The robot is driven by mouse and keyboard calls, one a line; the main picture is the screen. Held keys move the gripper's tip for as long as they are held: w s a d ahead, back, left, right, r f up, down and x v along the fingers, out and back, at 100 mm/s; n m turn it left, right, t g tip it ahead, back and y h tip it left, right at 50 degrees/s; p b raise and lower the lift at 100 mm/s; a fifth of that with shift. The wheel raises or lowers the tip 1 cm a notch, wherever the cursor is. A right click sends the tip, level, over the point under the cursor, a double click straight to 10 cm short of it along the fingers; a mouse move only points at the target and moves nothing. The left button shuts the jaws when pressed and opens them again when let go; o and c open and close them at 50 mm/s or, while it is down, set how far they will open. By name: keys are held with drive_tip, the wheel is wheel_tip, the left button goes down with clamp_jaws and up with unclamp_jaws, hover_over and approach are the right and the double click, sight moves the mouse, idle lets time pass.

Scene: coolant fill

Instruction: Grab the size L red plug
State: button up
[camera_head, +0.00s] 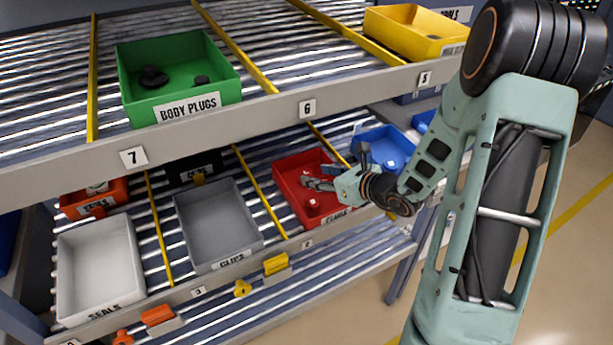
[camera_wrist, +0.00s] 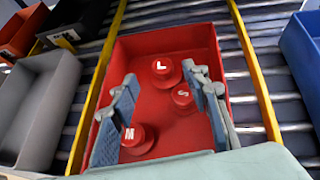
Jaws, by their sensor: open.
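The red plug marked L (camera_wrist: 164,68) stands in the red bin, toward its far end in the wrist view. A plug marked S (camera_wrist: 183,96) is just right of and nearer than it, and a plug marked M (camera_wrist: 136,138) is at the near left. The red bin (camera_head: 290,172) sits on the lower shelf. My gripper (camera_wrist: 160,90) is open and empty over the bin, its fingers pointing into it. The S plug lies close beside the right finger and the M plug close to the left one. In the head view my gripper (camera_head: 318,176) partly covers the bin.
A grey bin (camera_wrist: 38,105) stands left of the red bin and a blue bin (camera_head: 385,146) right of it, past yellow dividers (camera_wrist: 252,70). The upper shelf edge (camera_head: 240,120) runs above, carrying a green body plugs bin (camera_head: 175,75) and a yellow bin (camera_head: 415,32).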

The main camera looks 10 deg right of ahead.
sight(306, 172)
drive_tip(key=shift+p+x, duration=0.5)
drive_tip(key=shift+x, duration=2.8)
drive_tip(key=shift+w+d, duration=0.1)
drive_tip(key=c, duration=0.9)
